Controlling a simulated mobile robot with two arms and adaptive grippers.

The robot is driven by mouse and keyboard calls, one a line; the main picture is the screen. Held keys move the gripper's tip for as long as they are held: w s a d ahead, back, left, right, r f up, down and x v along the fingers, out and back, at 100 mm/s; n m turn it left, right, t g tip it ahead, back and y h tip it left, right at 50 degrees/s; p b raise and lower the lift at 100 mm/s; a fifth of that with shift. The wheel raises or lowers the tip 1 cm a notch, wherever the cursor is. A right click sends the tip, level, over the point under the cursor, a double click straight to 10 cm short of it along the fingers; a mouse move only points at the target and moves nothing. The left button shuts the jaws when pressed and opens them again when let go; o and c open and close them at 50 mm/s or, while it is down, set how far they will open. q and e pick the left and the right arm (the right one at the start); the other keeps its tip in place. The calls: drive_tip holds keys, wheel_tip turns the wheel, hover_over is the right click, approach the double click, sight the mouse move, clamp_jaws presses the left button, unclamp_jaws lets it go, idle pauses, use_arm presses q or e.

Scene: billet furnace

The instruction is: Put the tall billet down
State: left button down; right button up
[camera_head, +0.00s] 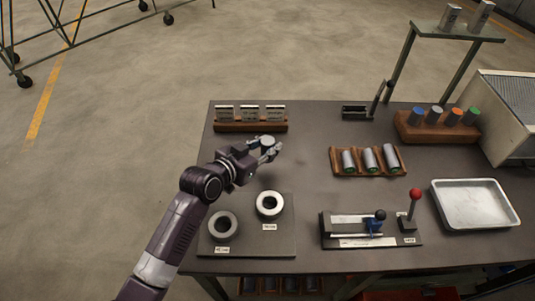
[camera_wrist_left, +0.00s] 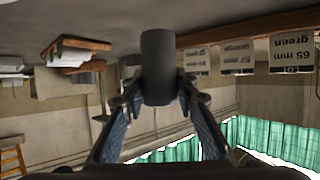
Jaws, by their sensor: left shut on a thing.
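The tall billet (camera_head: 267,140) is a grey metal cylinder held about upright over the left part of the dark table (camera_head: 310,120). My left gripper (camera_head: 268,151) is shut on it, with a finger on either side. In the left wrist view the billet (camera_wrist_left: 157,62) is a dark cylinder between the fingertips of the left gripper (camera_wrist_left: 158,98); that view is upside down, with the tabletop along the top. I cannot tell whether the billet's base touches the table. My right gripper is not in view.
Behind the gripper is a wooden card rack (camera_head: 250,127). In front lies a dark board (camera_head: 270,243) with two pale rings (camera_head: 222,224). To the right are a wooden billet tray (camera_head: 338,166), a fixture with a red-knobbed lever (camera_head: 415,195) and a metal tray (camera_head: 475,226). Bare tabletop lies right of the gripper.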

use_arm(q)
drive_tip(key=shift+f, duration=1.95)
drive_tip(key=shift+f, duration=0.2)
drive_tip(key=c, duration=1.5)
unclamp_jaws()
drive_tip(key=shift+s+f, duration=0.1)
drive_tip(key=shift+c, duration=0.2)
